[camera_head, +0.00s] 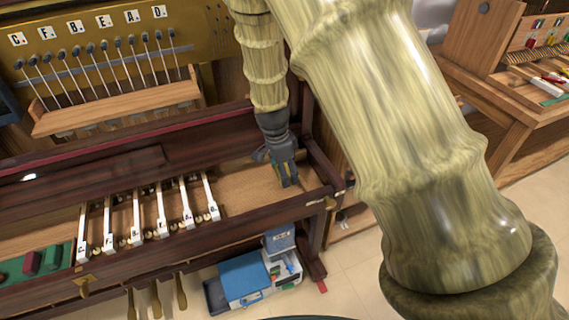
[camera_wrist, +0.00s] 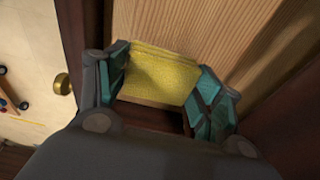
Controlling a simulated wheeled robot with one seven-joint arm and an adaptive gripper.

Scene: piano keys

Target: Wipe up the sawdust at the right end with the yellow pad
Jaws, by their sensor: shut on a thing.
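My gripper (camera_head: 284,172) is low inside the right end of the dark wooden piano case, over its light wood bed (camera_head: 237,188). In the wrist view my gripper (camera_wrist: 161,85) is shut on the yellow pad (camera_wrist: 160,72), with teal finger pads on either side of it. The pad's far edge lies against or just above the grained wood bed (camera_wrist: 235,28); I cannot tell whether it touches. In the head view the pad is mostly hidden by my fingers. I cannot make out any sawdust in either view.
White keys (camera_head: 137,217) stand in a row left of my gripper. The case's front rail (camera_head: 240,225) and right end wall (camera_head: 322,165) enclose the bed. A blue box (camera_head: 243,278) sits on the floor in front. A workbench (camera_head: 510,105) stands at right.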

